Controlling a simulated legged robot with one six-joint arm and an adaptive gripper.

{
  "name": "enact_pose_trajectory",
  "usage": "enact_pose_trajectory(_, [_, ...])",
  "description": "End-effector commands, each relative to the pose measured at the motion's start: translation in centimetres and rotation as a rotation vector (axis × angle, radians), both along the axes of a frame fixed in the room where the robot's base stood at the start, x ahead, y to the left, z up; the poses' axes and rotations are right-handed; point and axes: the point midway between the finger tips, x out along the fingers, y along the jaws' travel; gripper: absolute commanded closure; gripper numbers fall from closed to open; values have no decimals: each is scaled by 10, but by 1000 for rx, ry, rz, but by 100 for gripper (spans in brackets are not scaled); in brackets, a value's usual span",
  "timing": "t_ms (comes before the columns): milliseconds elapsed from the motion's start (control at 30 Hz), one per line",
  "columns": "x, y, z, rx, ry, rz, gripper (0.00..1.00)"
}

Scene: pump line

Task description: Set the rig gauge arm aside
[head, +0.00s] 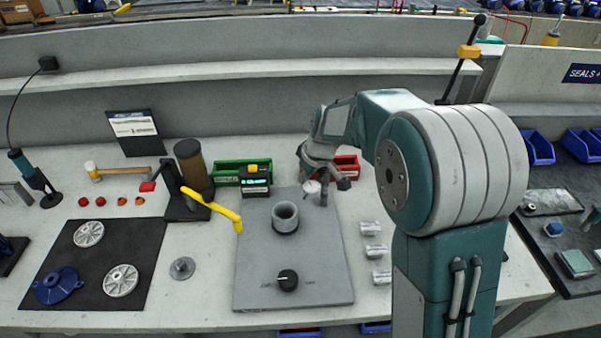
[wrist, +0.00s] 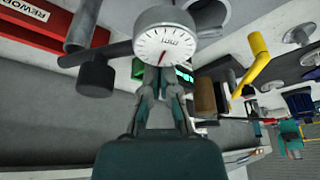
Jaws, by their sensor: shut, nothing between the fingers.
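The rig gauge arm has a round white dial gauge (wrist: 165,46) marked PSIG, a dark bar (wrist: 100,52), a grey post (wrist: 82,26) and a dark knob (wrist: 97,78). In the head view the gauge (head: 312,187) is small, beside its post (head: 324,190) at the back right of the grey rig plate (head: 258,262). My gripper (wrist: 162,80) is shut and empty, its fingertips right by the dial's lower edge; I cannot tell whether they touch. In the head view my wrist hides most of the gripper.
A grey pipe socket (head: 285,217) and black selector knob (head: 287,280) stand on the plate. A red REWORK bin (head: 347,168), green bin (head: 227,174) and digital readout (head: 256,181) are behind. A yellow lever (head: 211,205) is left. Metal cylinders (head: 374,252) line the right. Bare bench shows left of the plate.

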Motion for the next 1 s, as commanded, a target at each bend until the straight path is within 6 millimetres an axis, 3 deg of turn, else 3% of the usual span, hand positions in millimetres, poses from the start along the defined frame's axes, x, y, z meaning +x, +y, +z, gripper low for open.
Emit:
enact_pose_trajectory(333, [-16, -17, 0, 1, 1, 290, 100])
enact_pose_trajectory(1000, [-24, -33, 0, 0, 1, 284, 100])
